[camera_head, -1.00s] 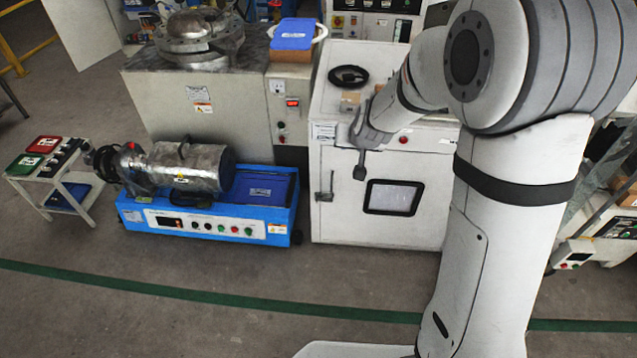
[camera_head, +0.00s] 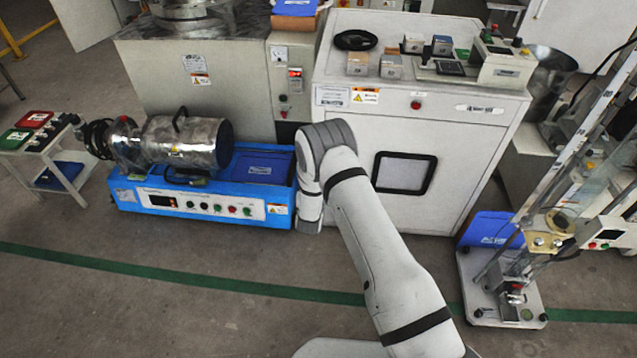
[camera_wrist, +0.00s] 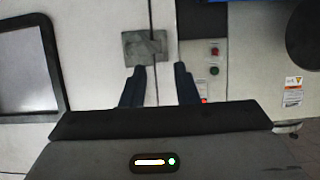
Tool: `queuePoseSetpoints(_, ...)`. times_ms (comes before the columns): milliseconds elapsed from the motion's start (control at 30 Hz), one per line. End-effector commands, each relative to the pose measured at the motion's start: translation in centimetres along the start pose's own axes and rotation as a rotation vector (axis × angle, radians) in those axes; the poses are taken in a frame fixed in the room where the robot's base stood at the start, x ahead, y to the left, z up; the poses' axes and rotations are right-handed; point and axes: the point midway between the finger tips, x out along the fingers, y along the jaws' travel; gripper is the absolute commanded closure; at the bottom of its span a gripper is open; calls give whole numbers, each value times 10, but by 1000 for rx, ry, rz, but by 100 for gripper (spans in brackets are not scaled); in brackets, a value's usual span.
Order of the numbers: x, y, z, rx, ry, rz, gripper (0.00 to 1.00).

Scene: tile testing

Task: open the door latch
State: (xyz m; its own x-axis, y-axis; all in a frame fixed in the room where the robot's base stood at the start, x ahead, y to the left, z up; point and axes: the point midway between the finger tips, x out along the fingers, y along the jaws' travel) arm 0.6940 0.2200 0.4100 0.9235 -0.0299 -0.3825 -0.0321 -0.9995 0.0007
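The latch (camera_wrist: 143,47) is a small grey-green plate with a handle on the seam of the white cabinet, in the upper middle of the wrist view. My gripper (camera_wrist: 159,70) is open, with its two dark fingers apart and pointing toward the latch. The left fingertip is close below the latch plate; the right one is to its right. I cannot tell whether either touches it. The cabinet door (camera_head: 364,205) has a dark-framed window (camera_head: 403,172), also at the left of the wrist view (camera_wrist: 60,65). In the head view my arm hides the latch and the gripper.
A blue machine (camera_head: 235,207) with a metal cylinder (camera_head: 185,143) stands left of the cabinet. A panel with red and green buttons (camera_wrist: 214,60) is right of the latch in the wrist view. Small boxes (camera_head: 391,66) sit on the cabinet top.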

Motion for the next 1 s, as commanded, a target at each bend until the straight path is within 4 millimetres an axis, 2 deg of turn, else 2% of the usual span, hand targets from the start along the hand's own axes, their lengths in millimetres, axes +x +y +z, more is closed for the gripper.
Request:
queuePoseSetpoints(300,49,1,2,2,2,2,73)
queuePoseSetpoints(500,70,1,1,2,1,1,73)
queuePoseSetpoints(833,74,2,0,1,-1,1,73)
queuePoseSetpoints(1000,74,2,0,1,-1,1,86)
